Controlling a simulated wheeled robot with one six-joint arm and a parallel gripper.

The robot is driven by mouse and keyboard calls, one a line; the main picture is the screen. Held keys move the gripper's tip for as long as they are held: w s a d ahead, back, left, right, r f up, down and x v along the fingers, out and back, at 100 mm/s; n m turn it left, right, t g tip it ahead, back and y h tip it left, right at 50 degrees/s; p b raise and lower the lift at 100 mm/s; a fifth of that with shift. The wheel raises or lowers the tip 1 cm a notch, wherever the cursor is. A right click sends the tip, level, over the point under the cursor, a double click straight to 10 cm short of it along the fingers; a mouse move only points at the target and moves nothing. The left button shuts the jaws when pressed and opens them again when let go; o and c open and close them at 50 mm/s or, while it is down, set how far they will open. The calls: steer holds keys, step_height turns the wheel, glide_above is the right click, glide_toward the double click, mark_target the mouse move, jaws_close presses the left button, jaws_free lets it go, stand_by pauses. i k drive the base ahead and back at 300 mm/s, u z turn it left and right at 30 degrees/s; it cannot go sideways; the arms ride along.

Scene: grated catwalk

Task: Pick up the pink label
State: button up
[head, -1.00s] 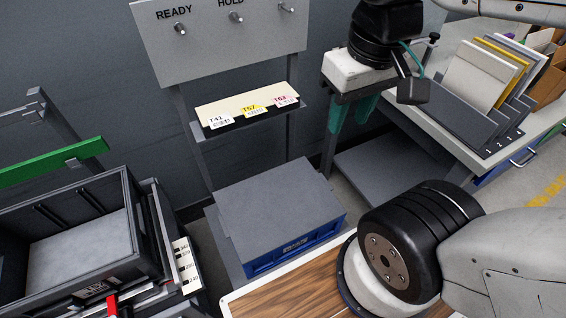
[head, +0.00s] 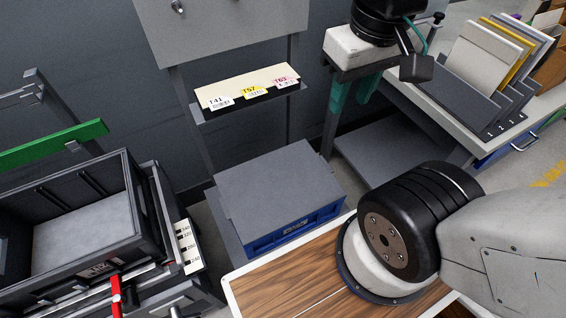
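The pink label (head: 285,81), marked T63, sits at the right end of a narrow shelf (head: 222,115) below a grey sign panel. A yellow label (head: 255,92), marked T57, and a white label (head: 221,102), marked T41, are to its left, along the front of a cream strip (head: 243,85). My gripper (head: 351,108) hangs to the right of the shelf with its two teal fingers pointing down. The fingers are apart, with nothing seen between them. The gripper is clear of the pink label in the picture.
A blue bin with a grey top (head: 277,185) stands below the shelf. A black crate (head: 80,215) and a green bar (head: 50,153) are at left. A workbench (head: 465,110) with upright panels (head: 500,60) is at right.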

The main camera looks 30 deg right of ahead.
mark_target(288, 80)
steer(key=k, duration=1)
steer(key=z, duration=0.75)
steer(key=i, duration=0.9)
steer(key=u, duration=0.75)
